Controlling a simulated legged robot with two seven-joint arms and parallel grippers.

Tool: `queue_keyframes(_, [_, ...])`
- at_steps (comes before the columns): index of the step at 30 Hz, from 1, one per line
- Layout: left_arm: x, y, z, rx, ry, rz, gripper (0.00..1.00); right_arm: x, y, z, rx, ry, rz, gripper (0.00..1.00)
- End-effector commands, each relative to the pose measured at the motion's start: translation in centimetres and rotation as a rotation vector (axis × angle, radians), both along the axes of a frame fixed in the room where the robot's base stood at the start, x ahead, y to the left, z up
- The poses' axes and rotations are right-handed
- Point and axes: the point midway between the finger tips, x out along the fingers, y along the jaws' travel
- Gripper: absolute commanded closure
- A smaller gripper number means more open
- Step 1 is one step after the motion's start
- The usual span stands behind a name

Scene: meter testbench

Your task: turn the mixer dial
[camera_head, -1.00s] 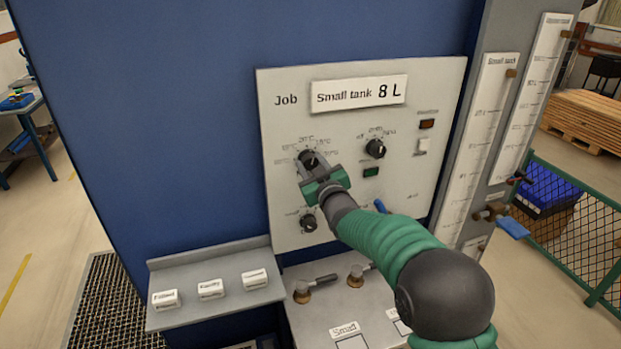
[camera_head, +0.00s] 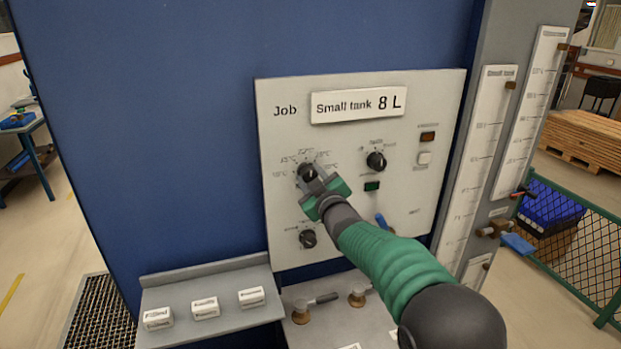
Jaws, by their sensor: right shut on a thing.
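A grey panel (camera_head: 420,200) on a blue cabinet carries a black dial (camera_head: 306,172) at its left, ringed by small temperature marks. I take this as the mixer dial. My right gripper (camera_head: 309,177) is shut on this dial, its fingers on either side of the knob. The gripper and arm come in from the lower right and partly cover the dial, so its pointer cannot be read. My left gripper is not in view.
A second dial (camera_head: 376,161) is to the right and a third dial (camera_head: 308,239) below. A blue-handled lever (camera_head: 382,221) sits near my forearm. A grey shelf (camera_head: 220,318) with label blocks juts out below left. Brass valves and gauges stand right.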

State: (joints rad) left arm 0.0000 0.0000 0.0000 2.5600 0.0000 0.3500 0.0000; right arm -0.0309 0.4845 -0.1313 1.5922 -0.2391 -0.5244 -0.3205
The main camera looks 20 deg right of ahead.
Motion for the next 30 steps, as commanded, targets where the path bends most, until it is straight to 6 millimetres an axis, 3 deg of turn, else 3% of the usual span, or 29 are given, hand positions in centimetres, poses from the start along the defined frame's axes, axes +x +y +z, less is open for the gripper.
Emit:
queue_keyframes(1, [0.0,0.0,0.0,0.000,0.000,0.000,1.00,0.0,0.1,-0.7,0.000,0.014,0.001,0.61])
queue_keyframes(6, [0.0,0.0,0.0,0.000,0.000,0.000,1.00,0.0,0.0,-0.5,0.001,0.009,0.000,0.41])
queue_keyframes(17, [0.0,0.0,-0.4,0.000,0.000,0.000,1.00,-0.6,0.0,-0.3,0.001,0.003,0.001,0.41])
queue_keyframes(20, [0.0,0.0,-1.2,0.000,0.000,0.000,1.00,-2.3,-0.1,-0.4,0.001,0.000,0.000,0.41])
queue_keyframes(30, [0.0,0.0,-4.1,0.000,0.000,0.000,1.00,-12.1,-0.4,-0.5,0.002,0.001,-0.001,0.41])
